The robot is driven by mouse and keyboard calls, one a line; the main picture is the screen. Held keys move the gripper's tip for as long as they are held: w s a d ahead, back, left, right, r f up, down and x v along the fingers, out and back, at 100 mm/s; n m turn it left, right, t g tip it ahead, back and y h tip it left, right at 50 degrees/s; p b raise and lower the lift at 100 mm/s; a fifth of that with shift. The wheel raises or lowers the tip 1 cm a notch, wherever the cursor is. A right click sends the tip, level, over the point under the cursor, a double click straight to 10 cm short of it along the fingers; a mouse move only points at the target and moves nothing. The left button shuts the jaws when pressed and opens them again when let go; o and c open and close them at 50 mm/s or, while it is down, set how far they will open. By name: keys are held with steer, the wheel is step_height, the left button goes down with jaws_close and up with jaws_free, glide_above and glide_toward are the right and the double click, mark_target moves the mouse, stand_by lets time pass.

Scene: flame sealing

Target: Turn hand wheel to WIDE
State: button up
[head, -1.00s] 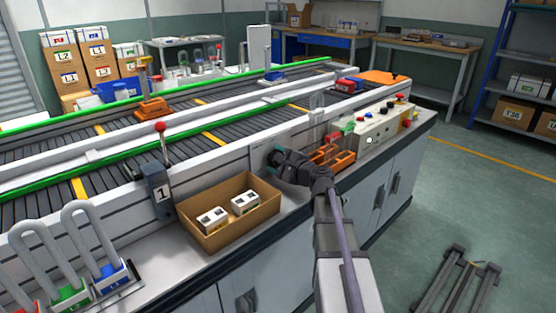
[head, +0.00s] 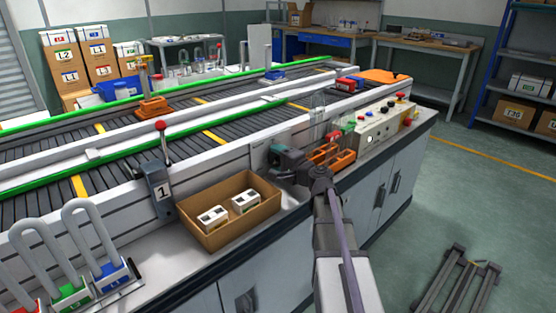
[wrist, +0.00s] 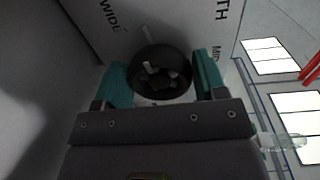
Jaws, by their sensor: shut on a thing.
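The hand wheel (wrist: 160,72) is a dark round knob on a grey panel in the wrist view. The word WIDE (wrist: 112,15) is printed on the panel up and left of it. A pale mark (wrist: 150,67) lies on the wheel's upper left, and a short pale bar stands just above the wheel. My gripper (wrist: 163,80) is shut on the wheel, one teal finger on each side. In the head view my gripper (head: 287,160) is at the conveyor's side panel, and its wrist hides the wheel.
An open cardboard box (head: 222,234) with two white packs stands left of my gripper. An orange rack (head: 328,156) and a control box (head: 380,128) with buttons stand close to its right. A numbered lever (head: 160,185) rises left of the box.

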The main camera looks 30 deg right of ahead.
steer(key=o, duration=0.9)
steer(key=v, duration=1)
steer(key=shift+s+p, duration=0.3)
steer(key=shift+s, duration=0.1)
steer(key=shift+d, duration=0.1)
